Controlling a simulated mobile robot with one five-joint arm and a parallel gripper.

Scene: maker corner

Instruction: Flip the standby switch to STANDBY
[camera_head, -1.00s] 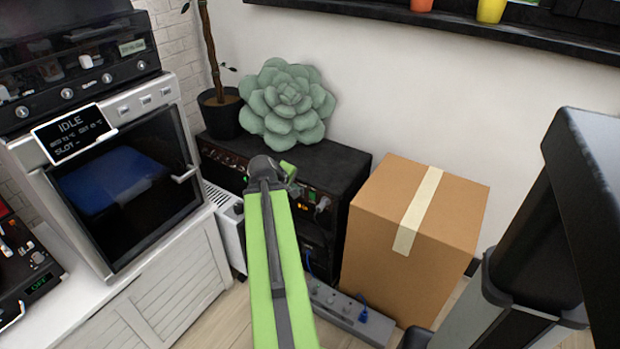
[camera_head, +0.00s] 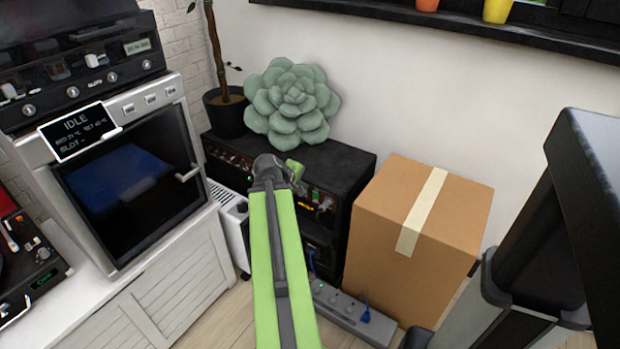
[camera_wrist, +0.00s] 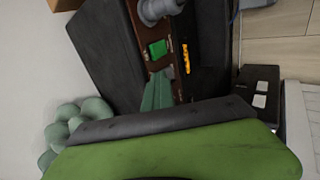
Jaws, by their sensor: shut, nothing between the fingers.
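A black amplifier-like cabinet (camera_head: 340,158) stands low by the wall, with a row of knobs and controls on its front. In the wrist view its brown control panel (camera_wrist: 130,22) carries a lit green rocker (camera_wrist: 158,48) and an orange-lit element (camera_wrist: 186,58). I cannot read labels or tell which control is the standby switch; part of the panel is hidden behind my gripper. My gripper (camera_head: 295,171) is shut and empty, close in front of the panel. Its grey-green fingertips (camera_wrist: 158,90) lie just beside the green rocker in the wrist view; contact cannot be told.
A green succulent-shaped cushion (camera_head: 290,100) and potted plant (camera_head: 226,112) sit on the cabinet. A cardboard box (camera_head: 415,225) stands to its right. A power strip (camera_head: 350,317) lies on the floor in front. A white heater (camera_head: 232,225) and oven-like machine (camera_head: 130,190) stand left.

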